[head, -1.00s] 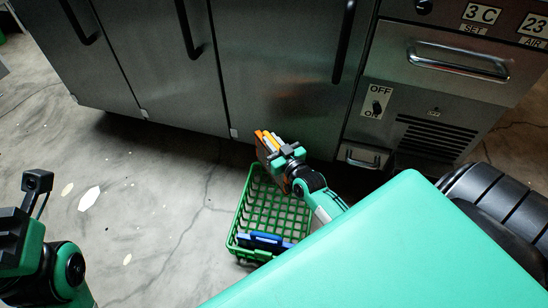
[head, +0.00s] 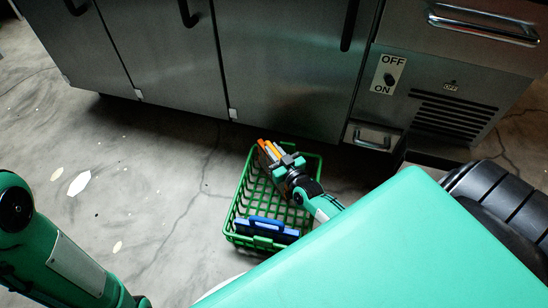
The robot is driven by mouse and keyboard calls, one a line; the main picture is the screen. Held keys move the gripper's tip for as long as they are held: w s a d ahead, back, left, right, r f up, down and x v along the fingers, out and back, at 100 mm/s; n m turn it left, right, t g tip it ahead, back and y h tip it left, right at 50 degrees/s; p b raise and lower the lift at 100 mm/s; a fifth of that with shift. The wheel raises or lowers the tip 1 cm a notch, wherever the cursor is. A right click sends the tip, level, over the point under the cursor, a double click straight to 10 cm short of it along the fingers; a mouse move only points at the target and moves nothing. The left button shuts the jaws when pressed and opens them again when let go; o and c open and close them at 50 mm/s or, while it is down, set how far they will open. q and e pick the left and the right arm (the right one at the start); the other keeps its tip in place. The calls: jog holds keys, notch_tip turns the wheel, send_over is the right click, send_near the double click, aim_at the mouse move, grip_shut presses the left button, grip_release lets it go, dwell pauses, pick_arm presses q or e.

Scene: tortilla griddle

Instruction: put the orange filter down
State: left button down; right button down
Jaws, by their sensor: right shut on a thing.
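The orange filter (head: 264,147) shows as narrow orange strips at the far end of a green basket (head: 236,193). My right gripper (head: 276,155) is shut on it. The gripper hides much of the filter. It is over or inside the basket's far part; I cannot tell whether the filter touches the basket floor. My left arm crosses the lower left corner, and its gripper is not in view.
A blue filter-like piece (head: 266,228) lies in the basket's near end. Steel cabinets (head: 270,70) with black handles stand behind. A small drawer (head: 372,137) is right of the basket. The concrete floor (head: 150,190) to the left is clear.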

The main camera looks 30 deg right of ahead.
notch_tip(320, 180, down, 3)
jog(key=shift+r+b, duration=0.1)
jog(key=shift+b, duration=0.6)
jog(key=shift+f, duration=0.2)
jog(key=c, duration=1.4)
grip_release()
jog(key=shift+o, duration=0.2)
jog(key=shift+r, duration=0.1)
